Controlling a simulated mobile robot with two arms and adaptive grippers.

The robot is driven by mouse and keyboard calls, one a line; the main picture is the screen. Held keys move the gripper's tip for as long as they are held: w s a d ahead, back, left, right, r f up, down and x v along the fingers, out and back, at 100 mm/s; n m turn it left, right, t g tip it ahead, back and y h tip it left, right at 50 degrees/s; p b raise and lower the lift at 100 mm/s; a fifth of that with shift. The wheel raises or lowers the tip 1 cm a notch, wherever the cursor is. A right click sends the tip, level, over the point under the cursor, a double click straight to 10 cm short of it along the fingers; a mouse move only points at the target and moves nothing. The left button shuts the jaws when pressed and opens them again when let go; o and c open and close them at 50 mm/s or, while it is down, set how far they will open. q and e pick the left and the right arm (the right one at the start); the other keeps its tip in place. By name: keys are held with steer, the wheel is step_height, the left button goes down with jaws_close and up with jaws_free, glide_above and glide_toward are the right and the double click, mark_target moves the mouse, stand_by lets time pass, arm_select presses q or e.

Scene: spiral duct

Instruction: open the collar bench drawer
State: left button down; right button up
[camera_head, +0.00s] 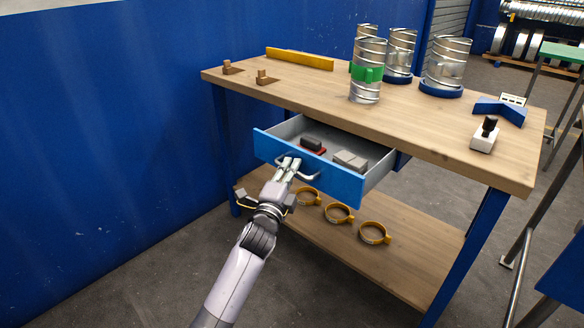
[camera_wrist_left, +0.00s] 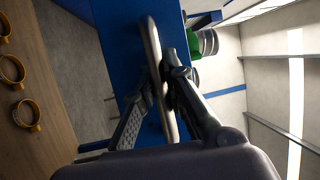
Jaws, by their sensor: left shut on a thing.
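The collar bench drawer (camera_head: 335,180) has a blue front and stands pulled out under the wooden bench top. Inside it lie a dark and red item (camera_head: 312,145) and a grey block (camera_head: 350,160). My left gripper (camera_head: 289,165) is at the drawer's metal bar handle (camera_head: 312,173), shut on it. In the left wrist view the handle (camera_wrist_left: 158,75) runs between the two fingers (camera_wrist_left: 155,95), with the blue drawer front (camera_wrist_left: 120,55) behind. My right gripper is in neither view.
The wooden bench top (camera_head: 400,120) carries several spiral duct pieces, one with a green collar (camera_head: 367,73), and a white tool (camera_head: 485,135). Orange collars (camera_head: 338,213) lie on the lower shelf (camera_head: 400,265). A blue wall (camera_head: 100,120) stands at left; the floor in front is clear.

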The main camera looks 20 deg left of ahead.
arm_select(q)
steer(key=shift+f, duration=0.1)
steer(key=c, duration=1.9)
jaws_free()
steer(key=s+f, duration=0.2)
steer(key=s, duration=0.9)
steer(key=shift+s+d, duration=0.35)
steer(key=shift+s, duration=0.05)
